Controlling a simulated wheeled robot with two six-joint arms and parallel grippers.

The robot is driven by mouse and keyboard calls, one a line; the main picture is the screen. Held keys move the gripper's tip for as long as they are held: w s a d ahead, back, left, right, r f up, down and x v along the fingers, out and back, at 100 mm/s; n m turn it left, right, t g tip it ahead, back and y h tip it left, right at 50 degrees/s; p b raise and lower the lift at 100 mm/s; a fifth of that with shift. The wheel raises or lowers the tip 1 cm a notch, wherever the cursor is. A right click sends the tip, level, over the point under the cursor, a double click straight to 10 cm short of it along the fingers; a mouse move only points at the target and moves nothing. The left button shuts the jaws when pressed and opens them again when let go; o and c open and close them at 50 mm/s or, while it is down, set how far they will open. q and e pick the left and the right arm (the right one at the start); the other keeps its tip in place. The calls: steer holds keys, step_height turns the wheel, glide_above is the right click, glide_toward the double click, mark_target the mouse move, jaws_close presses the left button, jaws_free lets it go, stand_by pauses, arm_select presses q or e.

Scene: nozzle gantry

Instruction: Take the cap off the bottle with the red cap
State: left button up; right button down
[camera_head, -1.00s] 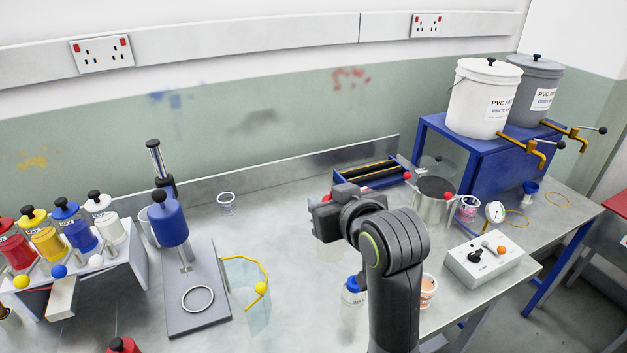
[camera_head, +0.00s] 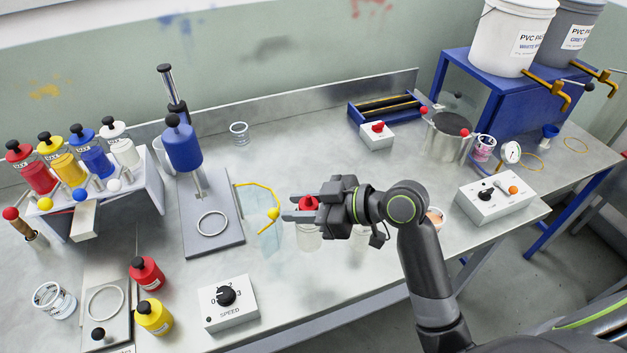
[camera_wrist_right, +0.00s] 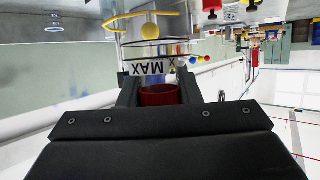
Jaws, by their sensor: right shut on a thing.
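My right gripper (camera_head: 298,207) reaches in from the right, its fingers pointing left, and is shut on a red cap (camera_head: 309,202). The cap also shows between the dark fingers in the right wrist view (camera_wrist_right: 158,95). A clear bottle (camera_head: 308,240) stands on the bench just below the cap, its upper part hidden by the fingers. I cannot tell whether the cap still sits on the bottle's neck or is clear of it. My left gripper is not in view.
A speed box (camera_head: 228,301) and red (camera_head: 147,273) and yellow (camera_head: 154,316) bottles stand at the front left. A switch box (camera_head: 492,196) is at the right.

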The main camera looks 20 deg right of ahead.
steer(key=s+a+f+n+g+y, duration=0.2)
steer(key=a+f+n+g, duration=0.3)
steer(key=f+g, duration=0.1)
steer(key=shift+s+f+n, duration=0.2)
steer(key=shift+f+n, duration=0.2)
